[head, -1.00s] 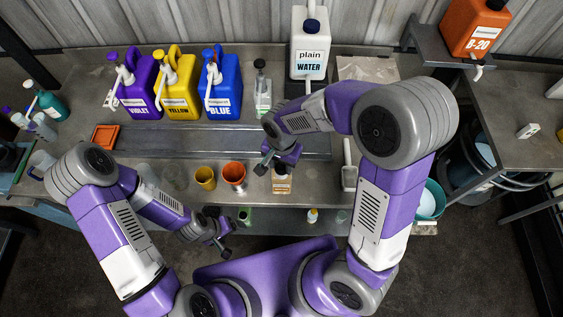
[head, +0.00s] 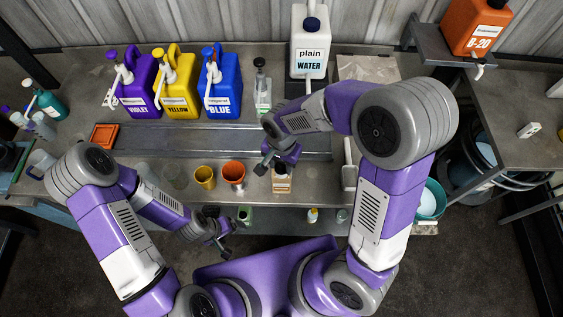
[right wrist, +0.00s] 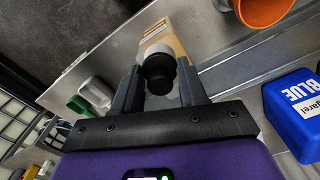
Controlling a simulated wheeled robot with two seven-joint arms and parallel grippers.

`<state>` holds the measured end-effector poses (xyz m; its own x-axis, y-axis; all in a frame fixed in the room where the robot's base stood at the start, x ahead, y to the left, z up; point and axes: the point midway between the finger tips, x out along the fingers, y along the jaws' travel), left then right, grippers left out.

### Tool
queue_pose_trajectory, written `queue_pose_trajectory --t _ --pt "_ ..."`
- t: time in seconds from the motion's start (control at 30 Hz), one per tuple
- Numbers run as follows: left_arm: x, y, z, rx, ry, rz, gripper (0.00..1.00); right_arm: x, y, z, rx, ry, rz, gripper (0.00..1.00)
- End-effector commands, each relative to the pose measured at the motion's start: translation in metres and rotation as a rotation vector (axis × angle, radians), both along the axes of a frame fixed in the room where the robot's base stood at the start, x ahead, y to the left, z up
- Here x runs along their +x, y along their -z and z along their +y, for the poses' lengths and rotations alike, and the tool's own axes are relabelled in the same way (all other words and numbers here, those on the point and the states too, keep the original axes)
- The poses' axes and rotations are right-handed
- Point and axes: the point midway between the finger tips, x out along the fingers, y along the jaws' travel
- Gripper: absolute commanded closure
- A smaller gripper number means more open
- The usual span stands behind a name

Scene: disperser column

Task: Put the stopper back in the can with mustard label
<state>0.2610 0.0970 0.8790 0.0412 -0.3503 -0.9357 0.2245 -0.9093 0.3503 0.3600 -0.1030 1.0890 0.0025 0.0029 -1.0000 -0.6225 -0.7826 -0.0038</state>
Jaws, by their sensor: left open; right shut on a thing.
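The can with the mustard label (head: 282,184) stands at the front edge of the bench, partly hidden by my right gripper in the head view. In the right wrist view the can (right wrist: 166,42) shows its tan label and pale body just beyond the fingers. My right gripper (head: 269,163) is shut on a black stopper (right wrist: 159,72), held between its fingertips in the right wrist view. The stopper lines up with the can's top; I cannot tell whether it touches or sits in the mouth. My left gripper (head: 222,248) is open and empty in front of the bench.
An orange cup (head: 233,174) and a yellow cup (head: 205,178) stand left of the can. Violet, yellow and blue (head: 221,90) pump jugs and a plain water can (head: 310,48) stand behind. A white scoop-like tray (head: 349,177) lies to the right.

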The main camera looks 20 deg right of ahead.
Motion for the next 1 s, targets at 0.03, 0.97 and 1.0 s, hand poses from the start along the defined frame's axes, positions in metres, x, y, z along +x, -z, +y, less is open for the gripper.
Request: queue_pose_trajectory --t 0.03,0.97,1.0 --pt "0.0000 0.0005 0.0000 0.000 0.000 0.000 0.17 0.0000 0.0003 0.0000 0.000 0.000 0.000 0.86" --pt "0.0000 0.0019 0.0000 0.000 0.000 0.000 0.17 0.0000 0.0010 0.0000 0.000 0.000 0.000 0.13" --pt "0.0000 0.0019 0.0000 0.000 0.000 0.000 0.17 0.0000 0.0010 0.0000 0.000 0.000 0.000 0.07"
